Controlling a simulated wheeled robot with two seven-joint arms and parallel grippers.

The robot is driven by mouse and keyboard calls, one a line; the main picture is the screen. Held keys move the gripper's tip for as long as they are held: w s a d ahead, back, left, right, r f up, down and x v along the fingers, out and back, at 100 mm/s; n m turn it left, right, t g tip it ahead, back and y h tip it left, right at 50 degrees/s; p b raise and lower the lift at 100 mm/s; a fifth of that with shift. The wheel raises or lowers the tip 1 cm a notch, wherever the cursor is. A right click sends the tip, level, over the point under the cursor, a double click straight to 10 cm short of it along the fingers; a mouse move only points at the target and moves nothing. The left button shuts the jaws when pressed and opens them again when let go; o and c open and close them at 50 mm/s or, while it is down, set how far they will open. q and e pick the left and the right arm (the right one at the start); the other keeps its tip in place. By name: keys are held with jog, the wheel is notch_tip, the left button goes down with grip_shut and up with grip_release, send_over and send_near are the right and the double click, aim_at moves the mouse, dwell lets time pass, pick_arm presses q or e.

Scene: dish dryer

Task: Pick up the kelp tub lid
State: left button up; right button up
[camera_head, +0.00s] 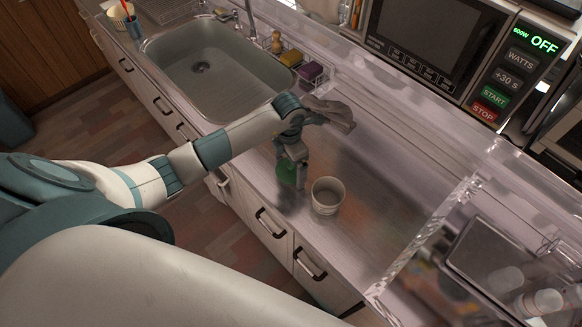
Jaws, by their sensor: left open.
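My left gripper (297,160) reaches down over the metal counter, with its jaws open. A small dark green thing (286,172), which may be the kelp tub lid, shows right at the fingers, partly covered by them. I cannot tell whether the fingers touch it. An open, pale round tub (327,195) stands upright on the counter just to the right of the gripper. My right gripper is out of view.
A sink (205,72) lies to the left, with sponges in a wire rack (310,72) beside it. A microwave (435,40) stands behind. A transparent raised edge (440,225) bounds the counter at right. Counter right of the tub is clear.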

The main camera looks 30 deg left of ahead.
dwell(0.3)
pick_arm(q)
jog(key=c, duration=1.1)
jog(key=shift+r, duration=0.1)
jog(key=shift+w+r+b, duration=0.1)
jog(key=shift+r+b, duration=0.3)
jog(key=shift+r, duration=0.05)
jog(key=r+b, duration=0.2)
jog(key=r, duration=0.1)
jog(key=shift+w+d+r, duration=0.1)
jog(key=shift+d, duration=0.3)
jog(key=shift+w+d+r+b, duration=0.7)
jog(key=shift+d+r, duration=0.45)
jog(key=shift+d, duration=0.55)
jog(key=shift+w+d+r+b, duration=0.6)
jog(key=shift+d+r, duration=0.5)
jog(key=shift+d, duration=0.6)
jog(key=shift+w+d+r+b, duration=0.7)
jog(key=shift+d+r, duration=0.45)
jog(key=shift+d, duration=0.55)
jog(key=shift+s, duration=0.1)
